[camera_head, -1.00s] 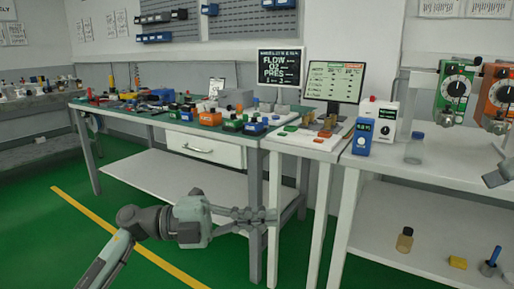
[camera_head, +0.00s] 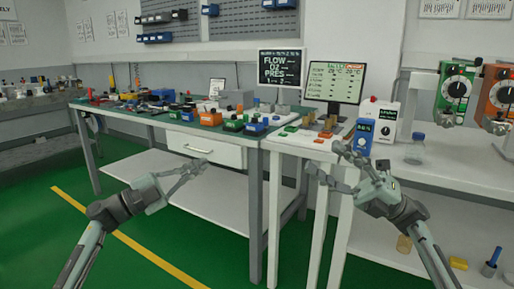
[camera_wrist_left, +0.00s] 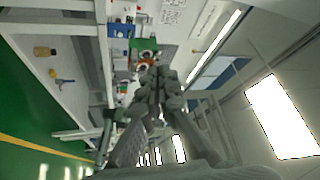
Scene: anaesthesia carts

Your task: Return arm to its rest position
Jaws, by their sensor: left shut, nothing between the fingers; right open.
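My left gripper (camera_head: 203,166) is shut and empty. In the head view it points up and right, in front of the drawer (camera_head: 205,149) of the green-topped workbench. It also shows in the left wrist view (camera_wrist_left: 158,72), with its fingers together. My right gripper (camera_head: 322,157) is open and empty. Its fingers are spread in front of the white table's front edge, below the blue device (camera_head: 362,137). Both forearms come up from the bottom of the head view. Neither gripper visibly holds anything.
The workbench (camera_head: 140,117) carries tools and several coloured bins. Two screens, the left one dark (camera_head: 279,67), stand behind the white table (camera_head: 300,145). The lower shelf (camera_head: 175,190) is clear. Green floor (camera_head: 60,225) is free at left.

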